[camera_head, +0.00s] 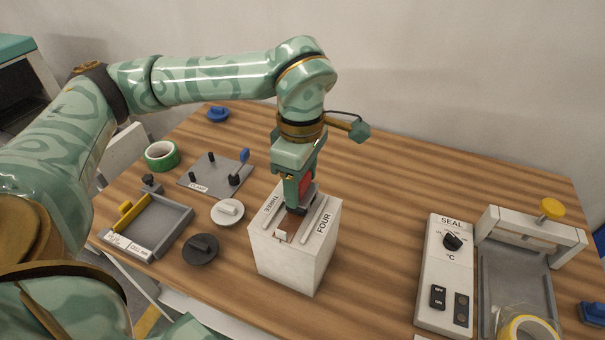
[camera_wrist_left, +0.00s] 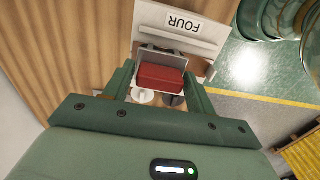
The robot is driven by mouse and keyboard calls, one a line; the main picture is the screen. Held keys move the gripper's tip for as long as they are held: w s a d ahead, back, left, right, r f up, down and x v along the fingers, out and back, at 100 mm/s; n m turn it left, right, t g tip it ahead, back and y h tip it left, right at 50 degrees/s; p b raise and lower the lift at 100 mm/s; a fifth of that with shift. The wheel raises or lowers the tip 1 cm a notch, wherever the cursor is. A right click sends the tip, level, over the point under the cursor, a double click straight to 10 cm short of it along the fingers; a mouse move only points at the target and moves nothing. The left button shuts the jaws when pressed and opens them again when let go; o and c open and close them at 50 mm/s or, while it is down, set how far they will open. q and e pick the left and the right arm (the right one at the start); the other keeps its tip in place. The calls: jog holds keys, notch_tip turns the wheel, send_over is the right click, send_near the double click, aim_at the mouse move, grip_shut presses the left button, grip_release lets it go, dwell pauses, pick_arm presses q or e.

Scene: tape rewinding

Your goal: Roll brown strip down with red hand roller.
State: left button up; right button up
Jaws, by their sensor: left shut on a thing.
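A white block (camera_head: 290,257) labelled THREE and FOUR stands on the table, and its top also shows in the left wrist view (camera_wrist_left: 200,42). A brown strip (camera_head: 291,223) shows in part in the channel between its two labelled ridges; the rest is hidden by my gripper. My left gripper (camera_head: 300,200) points down over the block, shut on the red hand roller. The red handle (camera_wrist_left: 162,77) sits between its fingers in the left wrist view, with a pale metal frame beside it. The roller's lower part is close over the channel; I cannot tell whether it touches the strip. My right gripper is not in view.
Left of the block are a white disc (camera_head: 227,212), a dark disc (camera_head: 201,249), a grey tray (camera_head: 176,226), a grey clamp plate (camera_head: 196,178) and green tape (camera_head: 161,155). The SEAL unit (camera_head: 444,270) and tape (camera_head: 527,330) stand right. Table between block and SEAL unit is clear.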

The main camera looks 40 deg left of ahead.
pick_arm(q)
jog(key=shift+s+d+f+p, duration=0.1)
jog(key=shift+s+d+p, duration=0.1)
jog(key=shift+s, duration=0.45)
jog(key=shift+s+d+p, duration=0.1)
jog(key=shift+s+p, duration=0.1)
jog(key=shift+s, duration=0.4)
jog(key=shift+w+a+p, duration=0.2)
jog(key=shift+w, duration=0.6)
jog(key=shift+w+a+p, duration=0.15)
jog(key=shift+w+p, duration=0.05)
jog(key=shift+w, duration=0.6)
jog(key=shift+s+d+p, duration=0.15)
jog(key=shift+s+p, duration=0.3)
jog(key=shift+s, duration=0.4)
jog(key=shift+s+d, duration=0.15)
jog(key=shift+s, duration=0.65)
